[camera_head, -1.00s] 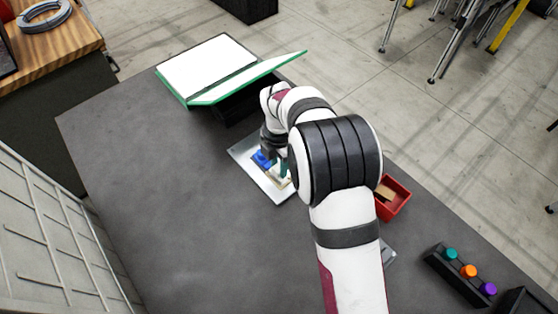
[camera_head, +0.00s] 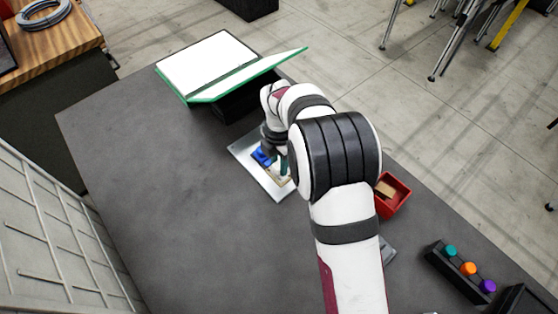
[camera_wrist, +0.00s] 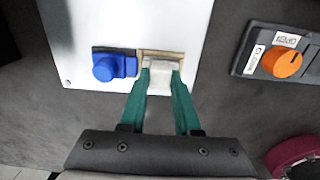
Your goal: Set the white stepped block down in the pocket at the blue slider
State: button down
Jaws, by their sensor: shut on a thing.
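My gripper (camera_wrist: 158,78) has green fingers and is shut on the white stepped block (camera_wrist: 158,66) in the wrist view. The block is at a tan-edged pocket (camera_wrist: 160,54) on a pale metal plate (camera_wrist: 165,20); I cannot tell whether it rests on the pocket floor. The blue slider (camera_wrist: 112,66) sits beside the pocket, to its left. In the head view the plate (camera_head: 244,153), the blue slider (camera_head: 262,156) and my green fingers (camera_head: 284,164) show left of my arm, which partly hides them. The block is hard to make out there.
A dark box with an orange knob (camera_wrist: 288,64) stands right of the plate. A red bin (camera_head: 397,200) holding a tan piece is right of my arm. A green-edged white book-like object (camera_head: 215,68) lies behind. The left of the grey table (camera_head: 160,200) is clear.

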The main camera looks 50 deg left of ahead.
jog(key=shift+f, duration=0.8)
jog(key=shift+c, duration=1.8)
grip_release()
jog(key=shift+r, duration=4.55)
